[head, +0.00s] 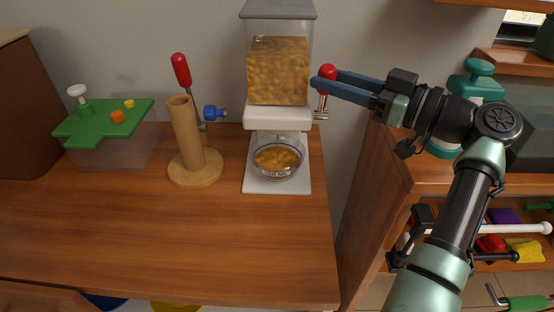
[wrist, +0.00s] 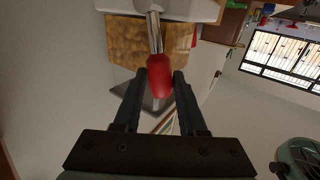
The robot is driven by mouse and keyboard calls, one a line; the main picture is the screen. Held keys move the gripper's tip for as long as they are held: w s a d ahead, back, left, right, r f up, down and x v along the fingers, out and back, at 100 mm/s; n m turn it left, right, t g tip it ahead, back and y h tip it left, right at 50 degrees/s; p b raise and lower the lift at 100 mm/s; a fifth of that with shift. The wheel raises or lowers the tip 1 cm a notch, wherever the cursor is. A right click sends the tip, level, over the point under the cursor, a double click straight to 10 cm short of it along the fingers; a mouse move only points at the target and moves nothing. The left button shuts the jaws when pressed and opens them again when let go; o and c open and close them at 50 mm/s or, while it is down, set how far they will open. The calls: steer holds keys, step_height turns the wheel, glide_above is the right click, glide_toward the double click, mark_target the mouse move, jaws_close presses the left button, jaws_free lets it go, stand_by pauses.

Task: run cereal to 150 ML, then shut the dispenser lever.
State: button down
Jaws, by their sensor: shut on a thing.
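The cereal dispenser (head: 278,117) stands near the table's right end, its clear hopper holding golden cereal (head: 278,72). Its red-knobbed lever (head: 328,72) points up on the right side; the knob also shows in the wrist view (wrist: 159,82). My gripper (head: 318,83) is shut on the red knob, with one finger on each side in the wrist view (wrist: 159,78). A clear bowl (head: 277,174), marked 150 ML, sits under the spout with cereal (head: 276,158) in it. Whether the cereal surface meets the mark, or cereal is falling, is too small to tell.
A wooden stand (head: 187,140) with another red-topped lever and a blue knob is left of the dispenser. A green-lidded box (head: 108,122) is farther left. Shelves (head: 400,172) with a green-topped container stand right. The front tabletop (head: 180,235) is clear.

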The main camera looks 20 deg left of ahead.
steer(key=shift+w+d+f, duration=0.1)
steer(key=shift+d+f, duration=0.05)
steer(key=shift+f, duration=0.1)
steer(key=shift+w+a+r+b, duration=0.2)
steer(key=shift+w+b, duration=0.25)
steer(key=shift+w, duration=0.05)
steer(key=shift+w+a+r+b, duration=0.1)
steer(key=shift+w+a+b, duration=0.05)
steer(key=shift+w+b, duration=0.3)
steer(key=shift+r, duration=0.25)
steer(key=c, duration=0.6)
jaws_free()
steer(key=shift+w+a+f, duration=0.1)
steer(key=shift+w, duration=0.1)
steer(key=shift+o, duration=0.2)
steer(key=shift+s+a, duration=0.1)
steer(key=shift+s, duration=0.1)
